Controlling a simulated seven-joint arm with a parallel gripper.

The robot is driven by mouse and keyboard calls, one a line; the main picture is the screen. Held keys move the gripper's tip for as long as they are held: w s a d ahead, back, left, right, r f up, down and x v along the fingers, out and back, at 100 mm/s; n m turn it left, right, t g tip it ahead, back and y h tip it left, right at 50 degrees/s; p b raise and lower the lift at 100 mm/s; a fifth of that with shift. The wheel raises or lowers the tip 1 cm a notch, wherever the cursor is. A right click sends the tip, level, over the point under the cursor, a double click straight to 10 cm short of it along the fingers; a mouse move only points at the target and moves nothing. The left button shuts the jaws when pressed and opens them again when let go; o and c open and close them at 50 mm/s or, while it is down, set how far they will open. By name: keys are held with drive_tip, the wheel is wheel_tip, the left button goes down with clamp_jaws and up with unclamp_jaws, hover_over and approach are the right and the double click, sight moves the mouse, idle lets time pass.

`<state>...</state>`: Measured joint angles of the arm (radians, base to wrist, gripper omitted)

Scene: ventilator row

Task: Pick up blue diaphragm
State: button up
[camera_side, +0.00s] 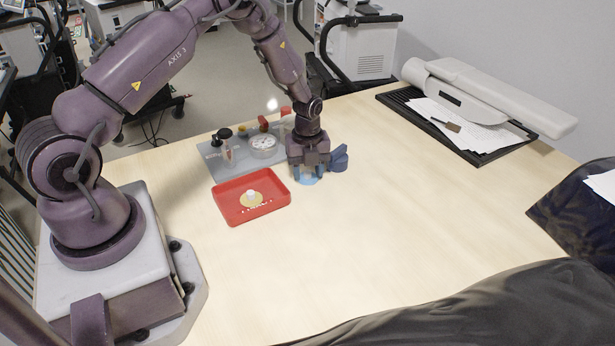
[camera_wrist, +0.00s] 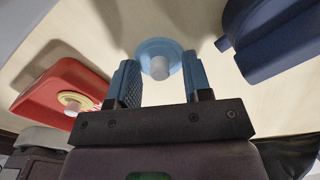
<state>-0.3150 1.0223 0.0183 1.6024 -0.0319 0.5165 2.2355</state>
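The blue diaphragm (camera_side: 309,181) is a light blue disc on the table, partly hidden under my gripper (camera_side: 307,173) in the side view. In the wrist view the diaphragm (camera_wrist: 148,47) shows a pale stem at its middle. My gripper (camera_wrist: 162,78) is open, with its two blue fingers spread to either side of the stem. Gaps show between the fingers and the stem. I cannot tell how far the fingertips are above the table.
A red tray (camera_side: 230,214) holding a yellow disc (camera_side: 243,201) with a white stem stands to the left. A dark blue part (camera_side: 339,158) sits close on the right. A grey plate (camera_side: 216,167) with a gauge (camera_side: 263,143) lies behind.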

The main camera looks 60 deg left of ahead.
clamp_jaws()
